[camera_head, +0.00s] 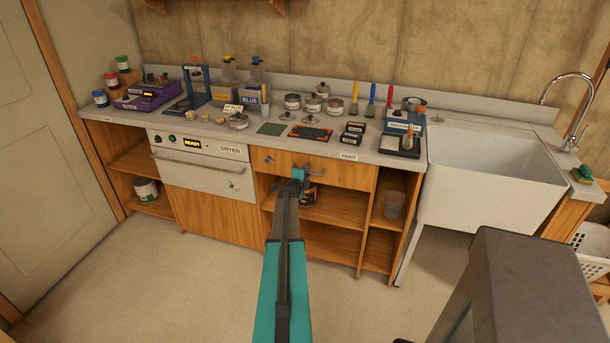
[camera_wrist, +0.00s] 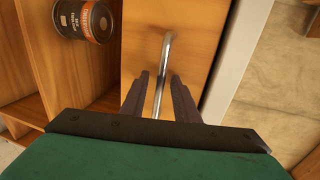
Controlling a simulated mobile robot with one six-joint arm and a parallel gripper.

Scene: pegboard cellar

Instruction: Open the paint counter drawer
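The paint counter drawer (camera_head: 345,174) is a wooden front under the grey worktop, below a PAINT label (camera_head: 348,156). It looks closed, flush with the cabinet. In the wrist view its front (camera_wrist: 197,22) fills the upper middle. A slim metal bar handle (camera_wrist: 167,45) stands out from it, and a little of the handle shows in the head view (camera_head: 312,167). My gripper (camera_head: 298,172) is at the handle. In the wrist view its two dark fingers (camera_wrist: 160,78) are apart, one on each side of the bar, with gaps visible between bar and fingers.
A labelled can (camera_wrist: 86,20) stands in the open shelf below the drawer. The dryer (camera_head: 205,163) is to the left, a white sink (camera_head: 490,180) to the right. Paint jars and tools crowd the worktop (camera_head: 245,143). The floor (camera_head: 190,285) in front is clear.

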